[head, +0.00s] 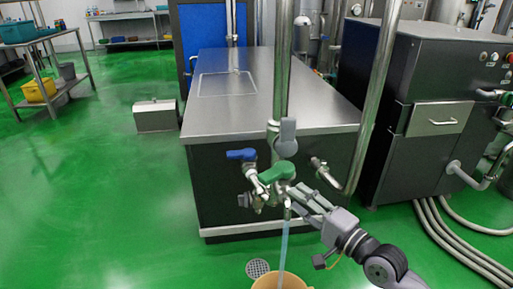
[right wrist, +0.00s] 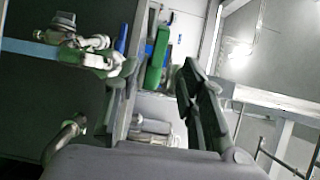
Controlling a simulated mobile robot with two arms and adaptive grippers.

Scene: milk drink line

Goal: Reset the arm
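My right gripper (head: 301,196) is beside the pipe valves, just right of and below the green valve handle (head: 277,172). In the right wrist view its two fingers (right wrist: 155,82) stand apart with nothing held between them. The green handle (right wrist: 157,58) shows beyond the fingers there; whether a finger touches it I cannot tell. A blue valve handle (head: 241,154) is to the left of the green one. A pale bluish stream (head: 284,240) runs down from the spout into an orange-tan bucket (head: 293,281) on the floor. My left gripper is not in view.
A dark cabinet with a steel top (head: 300,110) stands behind the valves. Vertical steel pipes (head: 371,100) rise near my right gripper. A dark machine (head: 428,90) with floor hoses is at the right.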

